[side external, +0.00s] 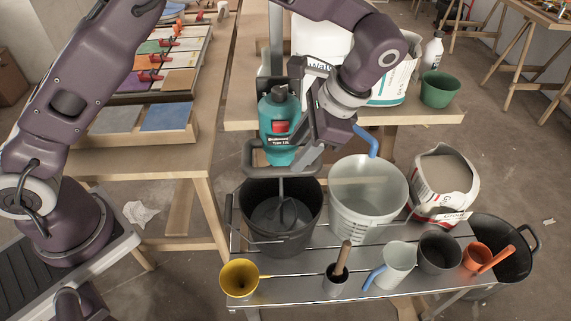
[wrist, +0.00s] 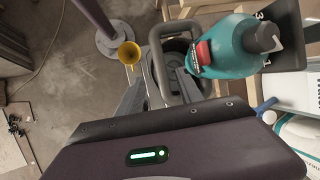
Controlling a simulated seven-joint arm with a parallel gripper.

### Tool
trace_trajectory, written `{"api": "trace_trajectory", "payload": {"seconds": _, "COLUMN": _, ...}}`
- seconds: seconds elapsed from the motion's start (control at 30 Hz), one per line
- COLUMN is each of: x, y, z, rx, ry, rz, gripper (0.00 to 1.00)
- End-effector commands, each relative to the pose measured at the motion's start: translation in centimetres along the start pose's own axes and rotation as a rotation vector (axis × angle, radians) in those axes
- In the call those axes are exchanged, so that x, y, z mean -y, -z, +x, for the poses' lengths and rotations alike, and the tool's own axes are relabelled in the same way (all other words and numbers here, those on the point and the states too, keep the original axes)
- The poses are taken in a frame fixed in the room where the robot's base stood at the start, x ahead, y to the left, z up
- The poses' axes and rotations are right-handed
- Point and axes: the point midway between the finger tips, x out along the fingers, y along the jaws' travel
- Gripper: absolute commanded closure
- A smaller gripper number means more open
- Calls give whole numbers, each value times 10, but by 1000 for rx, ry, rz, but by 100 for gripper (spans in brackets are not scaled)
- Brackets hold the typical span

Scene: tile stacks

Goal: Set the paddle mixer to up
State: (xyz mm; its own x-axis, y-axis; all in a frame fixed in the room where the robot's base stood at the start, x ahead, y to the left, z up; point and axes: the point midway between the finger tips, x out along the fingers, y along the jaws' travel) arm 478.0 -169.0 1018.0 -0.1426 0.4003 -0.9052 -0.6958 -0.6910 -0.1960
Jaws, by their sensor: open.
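The paddle mixer (side external: 279,115) has a teal body with a red label and a dark loop handle (side external: 252,160). Its shaft runs down and its paddle sits low, inside the black bucket (side external: 252,215). My gripper (side external: 305,155) is beside the mixer's right side, close to the handle; contact cannot be told. In the wrist view, the teal mixer (wrist: 226,50) is at upper right and the loop handle (wrist: 156,42) rises between the fingers. My gripper (wrist: 162,82) is open, with its fingers on either side of part of the handle.
A white bucket (side external: 368,200) stands right of the black one on a metal bench. A yellow cup (side external: 239,278), a grey jug (side external: 397,262) and an orange cup (side external: 476,257) stand along its front. A torn bag (side external: 446,180) is at right. Tile samples (side external: 167,117) lie on the left table.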

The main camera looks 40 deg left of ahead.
Motion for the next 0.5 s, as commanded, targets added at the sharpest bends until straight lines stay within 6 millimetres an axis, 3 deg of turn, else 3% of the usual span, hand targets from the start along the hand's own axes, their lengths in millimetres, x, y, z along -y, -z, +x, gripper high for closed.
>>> {"api": "trace_trajectory", "payload": {"seconds": 0.3, "x": 0, "y": -1, "z": 56, "rx": 3, "ry": -2, "rz": -1, "gripper": 57}}
{"api": "trace_trajectory", "payload": {"seconds": 0.5, "x": 0, "y": 0, "z": 68, "rx": -1, "ry": -2, "rz": -3, "gripper": 57}}
